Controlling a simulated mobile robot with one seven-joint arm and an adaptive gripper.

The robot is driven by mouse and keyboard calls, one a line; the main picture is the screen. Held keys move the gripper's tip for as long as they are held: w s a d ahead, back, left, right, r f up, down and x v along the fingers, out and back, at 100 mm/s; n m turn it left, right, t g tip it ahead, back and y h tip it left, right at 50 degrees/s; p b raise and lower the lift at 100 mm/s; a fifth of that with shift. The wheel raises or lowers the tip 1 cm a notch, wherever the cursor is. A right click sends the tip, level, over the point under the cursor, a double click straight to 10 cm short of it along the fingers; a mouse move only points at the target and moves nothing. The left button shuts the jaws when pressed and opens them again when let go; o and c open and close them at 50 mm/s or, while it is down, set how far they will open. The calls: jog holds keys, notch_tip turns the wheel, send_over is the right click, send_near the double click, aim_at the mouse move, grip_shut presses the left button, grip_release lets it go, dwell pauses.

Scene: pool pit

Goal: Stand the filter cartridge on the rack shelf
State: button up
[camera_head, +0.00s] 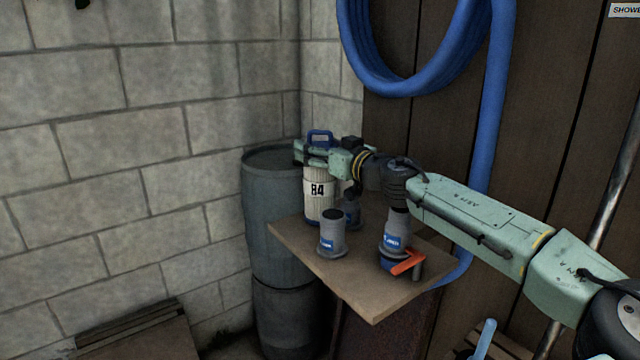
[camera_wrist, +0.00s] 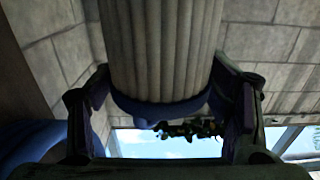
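The filter cartridge (camera_head: 319,203) is a white pleated cylinder marked 84 with a blue top handle. It is upright at the back left of a tan board (camera_head: 345,292); whether its base touches the board I cannot tell. I cannot tell whether this board is the rack shelf. My gripper (camera_head: 312,152) reaches in from the right at the cartridge's upper end, just below the handle. In the wrist view the pleated body (camera_wrist: 160,50) and blue collar fill the space between my two fingers (camera_wrist: 160,92), with no clear gap at either side.
A grey pump part (camera_head: 332,236) stands in front of the cartridge, with another partly hidden behind it. A grey valve with an orange handle (camera_head: 408,263) stands to the right. A blue-grey barrel (camera_head: 262,200) is behind left. A blue hose (camera_head: 492,110) hangs on the wooden wall.

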jog(key=c, duration=1.5)
jog(key=shift+r, duration=0.15)
